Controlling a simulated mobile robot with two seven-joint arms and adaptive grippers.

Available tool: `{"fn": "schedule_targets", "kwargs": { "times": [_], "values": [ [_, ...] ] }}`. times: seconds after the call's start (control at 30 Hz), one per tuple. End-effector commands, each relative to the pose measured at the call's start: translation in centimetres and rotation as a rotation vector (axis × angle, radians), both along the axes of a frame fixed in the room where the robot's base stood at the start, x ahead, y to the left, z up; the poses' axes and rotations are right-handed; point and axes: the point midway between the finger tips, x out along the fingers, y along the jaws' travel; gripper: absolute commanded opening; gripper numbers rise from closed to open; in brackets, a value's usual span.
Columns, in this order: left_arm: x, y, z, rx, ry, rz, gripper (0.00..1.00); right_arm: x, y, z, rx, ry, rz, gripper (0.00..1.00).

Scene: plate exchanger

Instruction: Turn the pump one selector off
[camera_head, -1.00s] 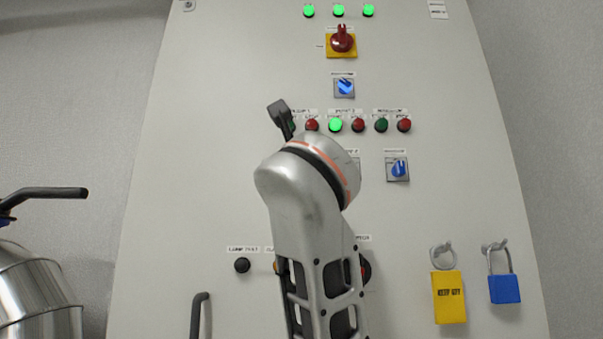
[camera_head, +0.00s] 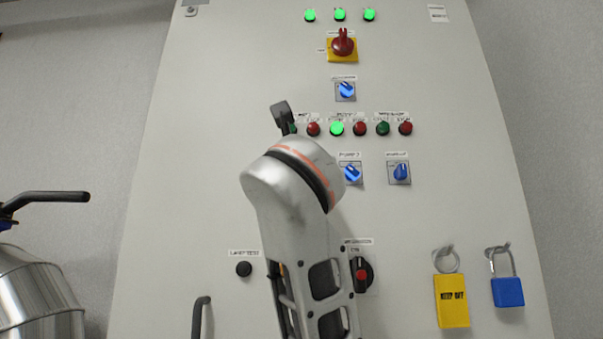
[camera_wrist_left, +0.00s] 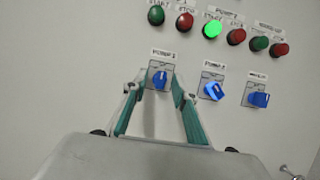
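The pump one selector (camera_wrist_left: 160,79) is a blue knob on a square grey plate under a label, at the left of a row in the left wrist view. Its handle looks near upright, slightly tilted. My left gripper (camera_wrist_left: 157,92) is open, its two fingers on either side of the selector in that view; I cannot tell if they touch it. In the head view my left arm hides this selector, and only a dark part of the gripper (camera_head: 282,114) shows past the wrist. My right gripper is not in view.
The pump two selector (camera_head: 351,173) and another blue selector (camera_head: 399,172) sit to the right. Several push buttons (camera_head: 359,129) run above. A black-and-red knob (camera_head: 362,274), yellow tag (camera_head: 452,301) and blue padlock (camera_head: 507,291) are lower.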

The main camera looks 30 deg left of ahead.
Motion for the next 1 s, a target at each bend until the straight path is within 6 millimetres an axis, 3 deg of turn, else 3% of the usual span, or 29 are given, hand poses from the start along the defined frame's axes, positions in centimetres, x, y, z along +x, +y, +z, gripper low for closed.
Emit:
{"fn": "schedule_targets", "kwargs": {
  "times": [0.33, 0.7, 1.0],
  "values": [
    [-0.5, -0.4, -0.3, -0.001, 0.000, -0.004, 0.27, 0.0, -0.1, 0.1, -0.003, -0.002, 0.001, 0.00],
    [-4.7, -3.1, -2.4, -0.001, -0.001, -0.004, 0.27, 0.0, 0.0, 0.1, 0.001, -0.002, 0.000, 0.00],
    [-5.9, -3.6, -3.0, -0.001, 0.001, 0.000, 0.27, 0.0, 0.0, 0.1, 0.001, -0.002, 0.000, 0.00]
  ]
}}
